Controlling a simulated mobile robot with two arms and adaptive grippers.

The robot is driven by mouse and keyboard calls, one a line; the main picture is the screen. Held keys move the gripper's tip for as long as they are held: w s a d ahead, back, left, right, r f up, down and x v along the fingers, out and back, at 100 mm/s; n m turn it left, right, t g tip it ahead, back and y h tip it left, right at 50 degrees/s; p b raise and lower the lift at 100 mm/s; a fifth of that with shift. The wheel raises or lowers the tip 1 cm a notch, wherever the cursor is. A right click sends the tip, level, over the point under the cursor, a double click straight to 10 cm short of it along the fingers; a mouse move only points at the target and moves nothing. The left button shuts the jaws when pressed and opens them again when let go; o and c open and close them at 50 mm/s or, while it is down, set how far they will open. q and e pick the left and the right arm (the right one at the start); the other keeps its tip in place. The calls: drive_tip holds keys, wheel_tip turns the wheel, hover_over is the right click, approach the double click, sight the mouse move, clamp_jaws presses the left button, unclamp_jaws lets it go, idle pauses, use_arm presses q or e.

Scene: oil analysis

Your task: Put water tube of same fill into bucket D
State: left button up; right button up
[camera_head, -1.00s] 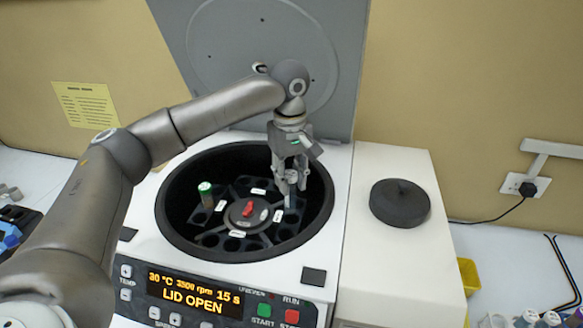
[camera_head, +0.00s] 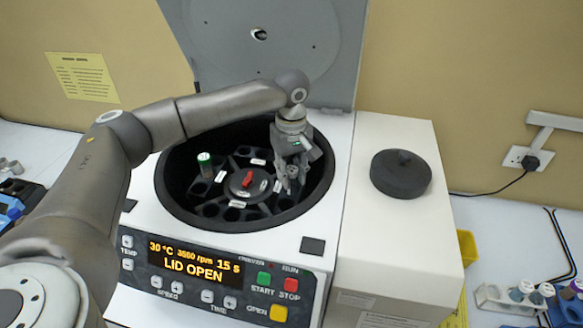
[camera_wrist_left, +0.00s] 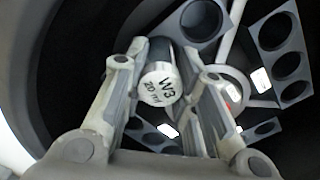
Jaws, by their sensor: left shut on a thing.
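My left gripper (camera_head: 290,182) is inside the open centrifuge bowl (camera_head: 172,190), over the right side of the rotor (camera_head: 247,184). It is shut on a tube (camera_wrist_left: 159,86) whose pale top reads "W3" and seems to read "20 ml" in the left wrist view. The tube's lower part is hidden behind its cap, so I cannot tell whether it is in a hole. A green tube with a white cap (camera_head: 205,164) stands upright in the rotor's left side. Dark buckets with round holes (camera_wrist_left: 282,55) show in the wrist view. The bucket letters are not legible. My right gripper is not in view.
The centrifuge lid (camera_head: 270,45) stands open behind the bowl. A black round lid (camera_head: 400,178) lies on the white housing at right. A white rack (camera_head: 500,300) with several tubes and a yellow container (camera_head: 467,247) are at far right. The bowl wall surrounds my gripper closely.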

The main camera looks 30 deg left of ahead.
use_arm(q)
drive_tip(key=o, duration=1)
drive_tip(key=shift+c, duration=0.2)
wheel_tip(320, 180, up, 12)
